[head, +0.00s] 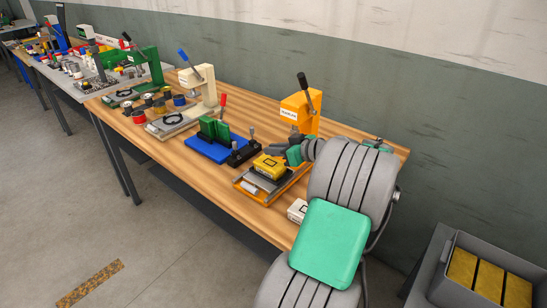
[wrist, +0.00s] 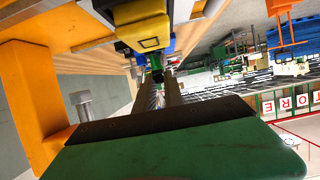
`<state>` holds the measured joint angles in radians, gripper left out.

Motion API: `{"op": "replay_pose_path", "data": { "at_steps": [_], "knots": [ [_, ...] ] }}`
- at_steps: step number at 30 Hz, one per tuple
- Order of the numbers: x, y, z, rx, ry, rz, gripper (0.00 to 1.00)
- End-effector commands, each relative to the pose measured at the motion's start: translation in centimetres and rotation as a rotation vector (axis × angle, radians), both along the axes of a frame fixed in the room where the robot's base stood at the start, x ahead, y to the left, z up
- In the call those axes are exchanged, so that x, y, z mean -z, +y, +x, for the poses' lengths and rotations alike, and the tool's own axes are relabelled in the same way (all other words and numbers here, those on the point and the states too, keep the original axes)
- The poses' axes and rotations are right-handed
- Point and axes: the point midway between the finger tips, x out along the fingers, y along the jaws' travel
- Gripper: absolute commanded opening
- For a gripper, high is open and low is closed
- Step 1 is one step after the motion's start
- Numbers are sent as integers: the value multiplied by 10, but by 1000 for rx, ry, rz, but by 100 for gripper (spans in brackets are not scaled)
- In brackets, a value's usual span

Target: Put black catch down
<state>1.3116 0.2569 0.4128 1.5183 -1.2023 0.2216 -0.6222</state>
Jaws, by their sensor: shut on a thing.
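My gripper (head: 270,149) reaches in from the right over the table, level with the yellow box. Its fingers are closed on a small dark piece, which I take to be the black catch (wrist: 157,76); it shows at the fingertips in the wrist view. The fingers hide much of it, and I cannot tell its full shape. A black block with small upright levers (head: 243,154) stands just left of the fingertips, beside a blue base with green plates (head: 205,146).
A yellow box (head: 270,166) sits on an orange-edged tray (head: 243,185) just below my gripper. An orange press (head: 298,108) stands behind, a cream press (head: 206,85) further left. A white box (head: 297,211) lies near the front edge. Bare wood (head: 200,175) shows along the front.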

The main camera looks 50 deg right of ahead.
Motion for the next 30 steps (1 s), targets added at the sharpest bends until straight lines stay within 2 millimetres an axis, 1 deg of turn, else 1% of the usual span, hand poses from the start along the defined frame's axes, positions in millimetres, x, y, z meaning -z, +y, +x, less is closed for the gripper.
{"op": "replay_pose_path", "data": {
  "at_steps": [3,6,8,19,20,21,27,30],
  "knots": [
    [11,-3,8,-1,0,2,0],
    [29,-3,6,1,1,4,0],
    [36,-3,6,0,0,1,0],
    [44,-3,6,0,0,-2,0],
    [42,-3,6,0,0,-2,15],
    [41,-3,6,0,0,-2,19],
    [41,-3,6,-1,0,-2,35],
    [41,-3,6,0,0,-1,35]
  ]
}}
